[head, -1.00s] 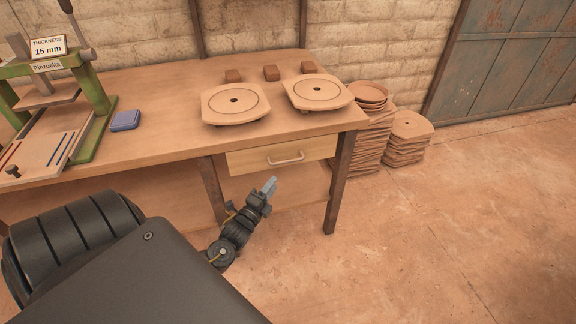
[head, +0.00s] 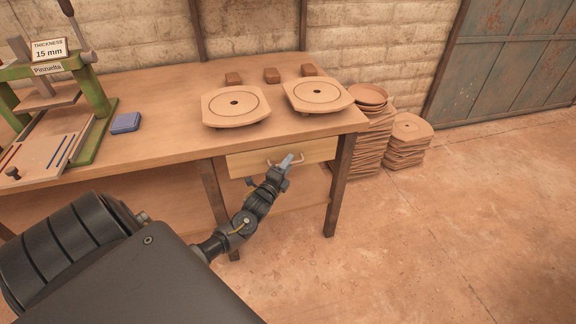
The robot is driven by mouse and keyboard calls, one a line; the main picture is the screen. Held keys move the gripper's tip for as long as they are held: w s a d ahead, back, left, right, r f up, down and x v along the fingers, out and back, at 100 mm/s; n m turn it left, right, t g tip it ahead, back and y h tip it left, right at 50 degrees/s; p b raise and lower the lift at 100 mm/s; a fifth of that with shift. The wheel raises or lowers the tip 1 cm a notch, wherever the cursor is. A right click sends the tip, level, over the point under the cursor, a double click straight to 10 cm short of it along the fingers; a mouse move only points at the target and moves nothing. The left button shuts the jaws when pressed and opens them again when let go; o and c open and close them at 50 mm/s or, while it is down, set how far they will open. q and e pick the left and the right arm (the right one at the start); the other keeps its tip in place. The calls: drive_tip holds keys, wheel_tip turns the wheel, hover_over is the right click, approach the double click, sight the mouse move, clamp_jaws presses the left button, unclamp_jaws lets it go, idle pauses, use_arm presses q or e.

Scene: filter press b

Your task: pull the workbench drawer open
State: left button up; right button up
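The workbench drawer (head: 241,165) has a pale wood front under the right end of the bench top. It looks closed, its front level with the bench frame. Its light bar handle (head: 269,161) is partly hidden behind my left gripper (head: 289,160). The grey fingertips of that gripper overlap the middle of the handle in the head view. I cannot tell whether they touch it or stand just in front, or how far apart they are. My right gripper is not in view.
The wooden workbench (head: 160,88) carries two clay discs (head: 236,119), a blue block (head: 125,122) and a green press (head: 93,95). A dark bench leg (head: 339,190) stands right of the drawer. Stacked plates (head: 408,150) stand beyond it. The floor at right is clear.

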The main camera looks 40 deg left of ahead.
use_arm(q)
clamp_jaws()
drive_tip(key=shift+d, duration=0.15)
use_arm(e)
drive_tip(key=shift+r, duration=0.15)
